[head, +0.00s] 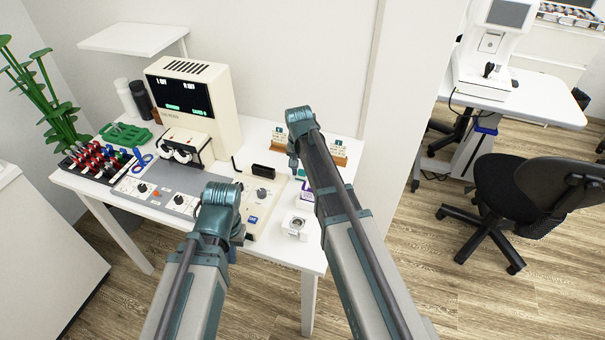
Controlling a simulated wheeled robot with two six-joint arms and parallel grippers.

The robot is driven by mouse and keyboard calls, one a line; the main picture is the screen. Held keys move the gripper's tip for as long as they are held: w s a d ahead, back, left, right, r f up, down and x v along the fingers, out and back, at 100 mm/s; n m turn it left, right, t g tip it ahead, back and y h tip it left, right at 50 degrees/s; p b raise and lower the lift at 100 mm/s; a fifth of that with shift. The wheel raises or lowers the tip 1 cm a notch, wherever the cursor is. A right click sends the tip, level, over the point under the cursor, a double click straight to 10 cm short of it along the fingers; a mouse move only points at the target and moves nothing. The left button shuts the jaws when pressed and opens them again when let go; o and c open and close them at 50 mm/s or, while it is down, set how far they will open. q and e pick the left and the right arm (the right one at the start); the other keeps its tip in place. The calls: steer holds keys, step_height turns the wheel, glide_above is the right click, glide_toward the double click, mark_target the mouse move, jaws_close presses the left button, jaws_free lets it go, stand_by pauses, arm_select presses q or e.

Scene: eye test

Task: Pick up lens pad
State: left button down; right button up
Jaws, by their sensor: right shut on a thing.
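A small white-and-purple box (305,195), which may be the lens pad, shows near the table's right side, partly behind my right arm. My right gripper (299,174) is right at it and appears shut on it; its fingers are mostly hidden by my own arm. I cannot tell whether the box is lifted off the table. My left gripper (232,256) is low at the table's front edge, largely hidden behind its own wrist, and its jaws cannot be made out.
The white table (268,253) holds a cream device with a dark screen (181,96), a grey control panel (165,193), a small white holder (295,225), a rack of red and blue tools (95,160) and a green tray (125,134). A wall edge stands right of the table.

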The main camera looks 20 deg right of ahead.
mark_target(303, 171)
steer(key=shift+r, duration=0.1)
step_height(303, 171, up, 10)
steer(key=p, duration=1)
steer(key=o, duration=0.6)
steer(key=c, duration=0.4)
steer(key=shift+s, duration=0.1)
steer(key=shift+c, duration=0.5)
